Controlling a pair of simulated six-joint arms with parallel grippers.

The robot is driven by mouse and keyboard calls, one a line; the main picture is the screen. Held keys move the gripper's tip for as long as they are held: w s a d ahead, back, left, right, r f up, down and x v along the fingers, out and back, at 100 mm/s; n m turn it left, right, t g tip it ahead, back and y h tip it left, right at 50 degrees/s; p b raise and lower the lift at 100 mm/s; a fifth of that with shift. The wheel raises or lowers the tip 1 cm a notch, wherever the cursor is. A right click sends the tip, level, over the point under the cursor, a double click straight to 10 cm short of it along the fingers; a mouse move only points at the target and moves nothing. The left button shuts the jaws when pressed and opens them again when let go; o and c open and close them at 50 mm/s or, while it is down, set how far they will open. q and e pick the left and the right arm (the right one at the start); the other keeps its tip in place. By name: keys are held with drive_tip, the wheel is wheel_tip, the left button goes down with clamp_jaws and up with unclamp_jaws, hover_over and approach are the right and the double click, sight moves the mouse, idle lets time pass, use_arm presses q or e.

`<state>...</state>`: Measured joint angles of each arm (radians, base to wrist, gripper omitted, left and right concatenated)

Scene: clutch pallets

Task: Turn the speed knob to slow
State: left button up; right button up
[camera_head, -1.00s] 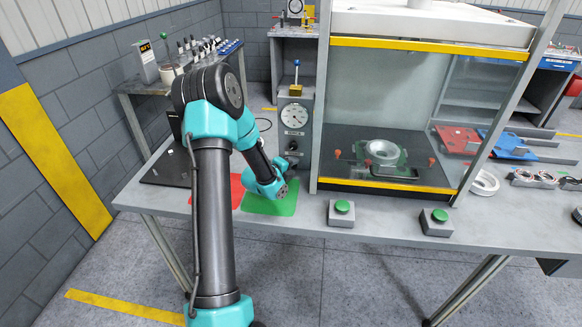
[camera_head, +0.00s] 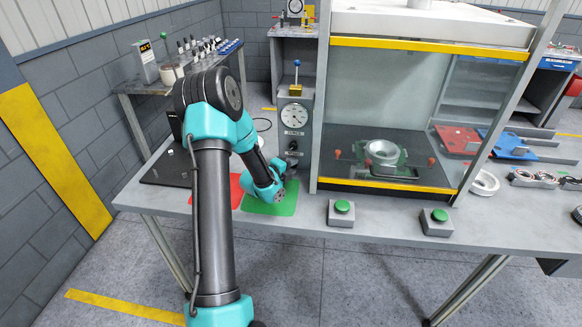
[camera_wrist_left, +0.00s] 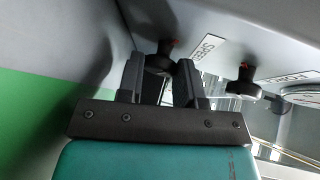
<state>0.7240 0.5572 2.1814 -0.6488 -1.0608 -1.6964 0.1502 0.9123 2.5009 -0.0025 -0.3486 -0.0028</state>
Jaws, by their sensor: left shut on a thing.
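The speed knob (camera_wrist_left: 160,62) is black with a small red mark, beside a SPEED label (camera_wrist_left: 207,46) in the left wrist view. My left gripper (camera_wrist_left: 161,74) is shut on this knob, with one dark finger on each side. The fingers partly cover the knob, and its exact setting cannot be read. A second black knob (camera_wrist_left: 243,85) stands apart to the right, near a FORCE label (camera_wrist_left: 290,77). In the head view my left wrist is in front of the lower part of the grey gauge column (camera_head: 295,100). My right gripper is not in view.
A green mat (camera_head: 270,206) and a red mat lie on the bench under my left wrist. A glass-fronted press (camera_head: 390,183) stands just right of the column. Two green-button boxes (camera_head: 341,214) sit at the bench's front edge.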

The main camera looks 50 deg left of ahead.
use_arm(q)
drive_tip(key=o, duration=0.6)
drive_tip(key=shift+o, duration=0.2)
drive_tip(key=shift+s, duration=0.15)
drive_tip(key=v, duration=1.7)
drive_tip(key=shift+s+r, duration=0.1)
